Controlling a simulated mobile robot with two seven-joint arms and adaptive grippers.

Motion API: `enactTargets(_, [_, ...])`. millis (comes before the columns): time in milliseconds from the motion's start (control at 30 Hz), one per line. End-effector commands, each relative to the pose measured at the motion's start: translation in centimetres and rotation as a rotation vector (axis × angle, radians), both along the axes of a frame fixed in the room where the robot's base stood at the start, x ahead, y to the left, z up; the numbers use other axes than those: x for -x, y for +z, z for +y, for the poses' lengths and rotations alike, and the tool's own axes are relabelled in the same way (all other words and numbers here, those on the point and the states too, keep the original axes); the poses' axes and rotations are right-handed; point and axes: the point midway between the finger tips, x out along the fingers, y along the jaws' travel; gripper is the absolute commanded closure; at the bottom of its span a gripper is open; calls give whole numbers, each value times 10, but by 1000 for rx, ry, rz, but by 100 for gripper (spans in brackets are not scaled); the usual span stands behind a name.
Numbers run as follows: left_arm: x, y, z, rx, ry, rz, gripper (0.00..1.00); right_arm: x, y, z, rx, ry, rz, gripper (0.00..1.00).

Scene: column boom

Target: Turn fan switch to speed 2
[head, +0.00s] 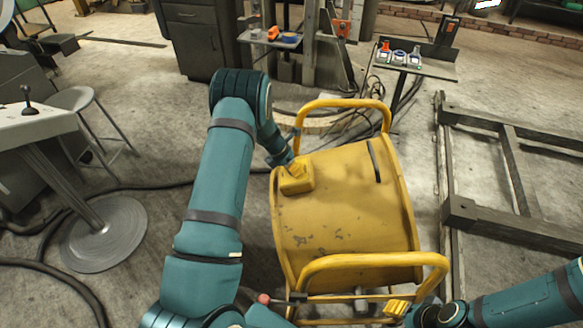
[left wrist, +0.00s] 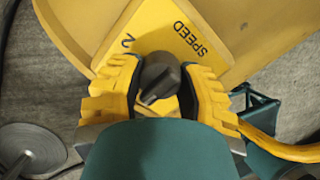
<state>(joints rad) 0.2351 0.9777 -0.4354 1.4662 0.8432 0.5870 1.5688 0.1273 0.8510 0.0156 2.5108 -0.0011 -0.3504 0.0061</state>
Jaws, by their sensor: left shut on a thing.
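The fan is a large yellow drum (head: 345,215) on a yellow tube frame in the middle of the head view. Its yellow switch plate (left wrist: 195,30) reads "SPEED" and "2" in the left wrist view. The dark switch knob (left wrist: 160,76) sits below the "2"; I cannot tell which mark it points at. My left gripper (left wrist: 160,88) has its ridged yellow fingers on both sides of the knob, shut on it. My right gripper (head: 397,307) is low right, near the frame's front handle.
A dark metal frame (head: 510,235) lies on the floor at right. A small table (head: 440,70) with several coloured items stands behind. A stool (head: 85,100) and a white-topped stand (head: 40,125) are at left. Cables run across the floor.

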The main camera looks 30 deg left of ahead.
Motion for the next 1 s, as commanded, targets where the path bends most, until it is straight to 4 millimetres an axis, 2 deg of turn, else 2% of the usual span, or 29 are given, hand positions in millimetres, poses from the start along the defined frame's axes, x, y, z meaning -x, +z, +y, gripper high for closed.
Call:
enactTargets(367, [0,-1,1,-25,-140,-41,99,2,-9,0,-1,4,5,55])
enactTargets(1000, [0,-2,1,-128,-702,-203,99,-3,-36,0,1,1,-9,55])
